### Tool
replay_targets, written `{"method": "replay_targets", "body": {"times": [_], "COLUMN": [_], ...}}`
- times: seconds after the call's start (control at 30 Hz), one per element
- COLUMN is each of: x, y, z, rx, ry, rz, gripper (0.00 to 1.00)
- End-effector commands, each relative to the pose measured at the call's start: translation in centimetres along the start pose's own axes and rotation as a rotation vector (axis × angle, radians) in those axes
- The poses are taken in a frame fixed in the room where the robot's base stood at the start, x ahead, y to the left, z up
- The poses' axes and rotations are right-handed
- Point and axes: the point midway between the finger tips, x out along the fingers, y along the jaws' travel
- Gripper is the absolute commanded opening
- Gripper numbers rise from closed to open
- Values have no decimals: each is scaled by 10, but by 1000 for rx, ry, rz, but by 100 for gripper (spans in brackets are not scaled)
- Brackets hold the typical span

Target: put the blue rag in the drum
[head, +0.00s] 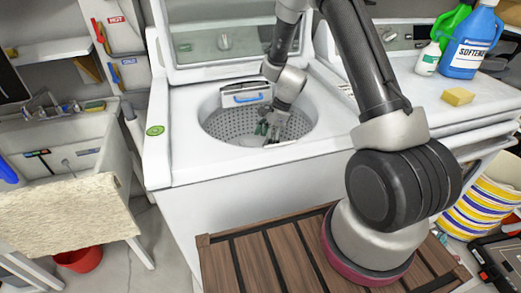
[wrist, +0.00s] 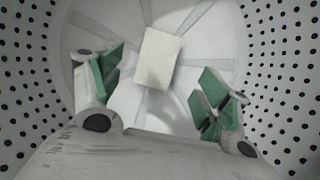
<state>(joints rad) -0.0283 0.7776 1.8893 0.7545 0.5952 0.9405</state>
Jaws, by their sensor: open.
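My gripper (head: 271,128) reaches down into the open washer's drum (head: 222,124). In the wrist view its green-padded fingers (wrist: 164,84) are apart, with nothing held between them. A pale, cream-white block (wrist: 158,58) lies on the drum floor ahead of the fingertips, apart from them. No blue rag is clearly seen in the drum in the wrist view. A blue item (head: 8,169) is cut off at the left edge of the head view, by the sink; I cannot tell what it is.
A white piece with a blue strip (head: 247,98) sits at the drum's back rim. The raised lid (head: 222,40) stands behind. A yellow sponge (head: 458,96) and a blue softener bottle (head: 470,45) stand on the machine at right. A beige towel (head: 68,213) hangs over the sink front.

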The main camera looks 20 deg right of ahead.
Motion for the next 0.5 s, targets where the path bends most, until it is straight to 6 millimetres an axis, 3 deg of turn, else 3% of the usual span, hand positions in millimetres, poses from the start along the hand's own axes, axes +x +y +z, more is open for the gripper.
{"method": "replay_targets", "body": {"times": [0.2,0.5], "x": [-46,-68], "y": [0,1], "z": [0,0], "rx": [0,-1], "ry": [0,0], "rz": [-2,1], "gripper": [76,76]}}
